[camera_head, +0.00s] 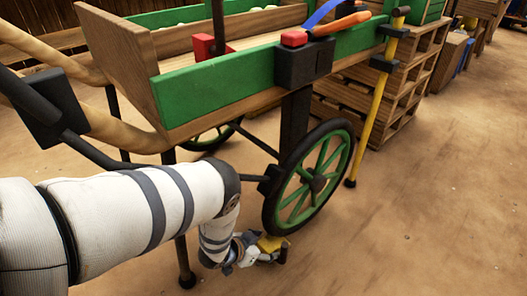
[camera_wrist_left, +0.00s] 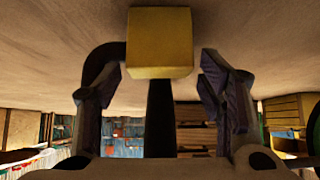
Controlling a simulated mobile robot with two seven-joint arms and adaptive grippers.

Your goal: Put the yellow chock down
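The yellow chock (camera_head: 268,242) is low by the bottom of the cart's green-spoked wheel (camera_head: 315,178) in the head view. In the left wrist view the chock (camera_wrist_left: 160,43) is a yellow block at the top middle, against the brown ground. My left gripper (camera_head: 265,254) is down at the chock, close to the ground. In the left wrist view its two dark fingers (camera_wrist_left: 163,62) stand either side of the chock, apart, with a narrow gap on the right. Whether the chock touches the wheel is hidden. My right gripper is not in view.
The wooden cart with green side boards (camera_head: 215,87) stands over the arm. A thin dark leg (camera_head: 183,255) reaches the ground left of the gripper. A yellow pole (camera_head: 368,120) and stacked pallets (camera_head: 400,95) are behind right. The sandy ground (camera_head: 420,220) at right is clear.

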